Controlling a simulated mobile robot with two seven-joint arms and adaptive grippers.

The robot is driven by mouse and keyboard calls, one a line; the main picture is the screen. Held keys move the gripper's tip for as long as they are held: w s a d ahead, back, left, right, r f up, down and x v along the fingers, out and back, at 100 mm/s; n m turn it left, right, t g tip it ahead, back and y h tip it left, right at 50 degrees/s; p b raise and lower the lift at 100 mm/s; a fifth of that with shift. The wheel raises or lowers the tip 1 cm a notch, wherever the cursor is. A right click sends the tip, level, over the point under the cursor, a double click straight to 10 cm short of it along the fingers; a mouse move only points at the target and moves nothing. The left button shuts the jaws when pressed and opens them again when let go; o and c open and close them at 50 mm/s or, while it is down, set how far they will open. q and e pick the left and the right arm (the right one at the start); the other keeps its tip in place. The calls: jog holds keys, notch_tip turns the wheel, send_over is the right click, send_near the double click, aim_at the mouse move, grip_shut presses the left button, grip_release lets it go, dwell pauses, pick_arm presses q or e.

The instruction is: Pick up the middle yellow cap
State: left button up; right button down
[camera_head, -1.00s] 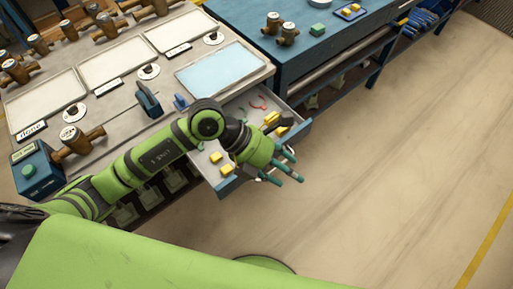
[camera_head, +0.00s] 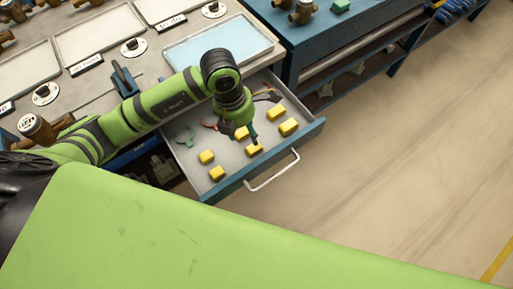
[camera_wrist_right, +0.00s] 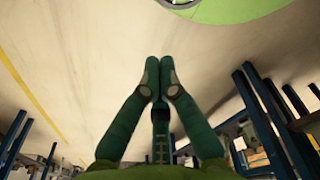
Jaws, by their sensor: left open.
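An open grey drawer (camera_head: 232,172) holds several yellow caps in pairs. The middle pair is a back cap (camera_head: 241,133) and a front cap (camera_head: 254,150). My left gripper (camera_head: 250,138) is open and points down over this middle pair. One teal finger comes close to the front cap; I cannot tell whether it touches, and the other finger is mostly hidden. The left pair (camera_head: 206,157) and the right pair (camera_head: 289,127) lie to either side. In the right wrist view, my right gripper (camera_wrist_right: 160,65) has its fingertips together with nothing between them.
The drawer's front has a white handle (camera_head: 273,173). Red and green clip-like pieces (camera_head: 186,136) lie at the drawer's back. The bench top above carries a light blue tray (camera_head: 220,42). Open floor (camera_head: 400,150) is on the right.

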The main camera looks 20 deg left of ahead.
aim_at(251, 145)
pick_arm(q)
notch_tip(251, 145, down, 2)
jog(key=shift+d+f, duration=0.15)
jog(key=shift+f, duration=0.1)
jog(key=f+p, duration=0.1)
jog(key=f, duration=0.1)
jog(key=shift+w+d+f+p, duration=0.2)
jog(key=shift+d+f+p, duration=0.1)
jog(key=shift+f+p, duration=0.1)
jog(key=shift+w+d+f, duration=0.1)
jog(key=shift+d+f, duration=0.1)
jog(key=shift+f, duration=1.35)
jog(key=shift+c, duration=0.8)
jog(key=c, duration=0.5)
pick_arm(e)
jog(key=shift+s+r, duration=0.6)
jog(key=shift+s, duration=0.3)
